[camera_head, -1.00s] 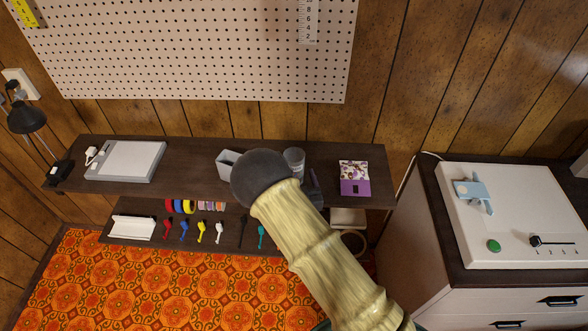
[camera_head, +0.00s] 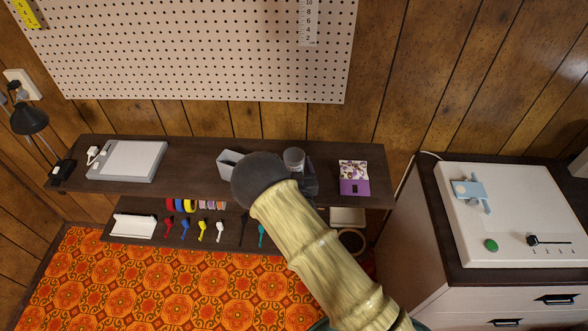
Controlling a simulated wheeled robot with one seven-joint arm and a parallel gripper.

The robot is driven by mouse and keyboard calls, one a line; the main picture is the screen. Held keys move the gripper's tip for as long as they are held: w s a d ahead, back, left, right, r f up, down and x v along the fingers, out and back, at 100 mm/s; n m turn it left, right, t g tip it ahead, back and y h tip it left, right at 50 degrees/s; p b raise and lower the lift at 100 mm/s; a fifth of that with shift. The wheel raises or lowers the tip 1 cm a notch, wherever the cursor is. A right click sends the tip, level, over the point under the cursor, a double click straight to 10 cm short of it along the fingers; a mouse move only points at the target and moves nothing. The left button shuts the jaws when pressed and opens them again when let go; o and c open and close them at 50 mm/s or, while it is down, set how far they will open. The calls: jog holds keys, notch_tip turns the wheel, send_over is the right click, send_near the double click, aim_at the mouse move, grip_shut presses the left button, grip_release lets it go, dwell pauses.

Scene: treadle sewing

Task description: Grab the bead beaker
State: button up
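A small grey, round, cup-like container (camera_head: 293,157), which looks like the bead beaker, stands on the dark upper shelf (camera_head: 360,150), right of the middle. My arm, with a pale ringed link and a dark round end, reaches up over the shelf's front edge. My gripper (camera_head: 309,180) shows only as dark parts beside and just below the beaker, mostly hidden behind my arm. I cannot tell whether its fingers touch the beaker or how far apart they are. The beaker's lower part is covered.
A grey open box (camera_head: 228,163) stands left of my arm. A purple patterned packet (camera_head: 354,178) lies to the right. A grey flat device (camera_head: 127,160) is at the shelf's left. The lower shelf (camera_head: 150,241) holds colourful small tools. A white-topped cabinet (camera_head: 520,200) stands right.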

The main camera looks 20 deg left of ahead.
jog(key=c, duration=1.1)
jog(key=shift+o, duration=0.2)
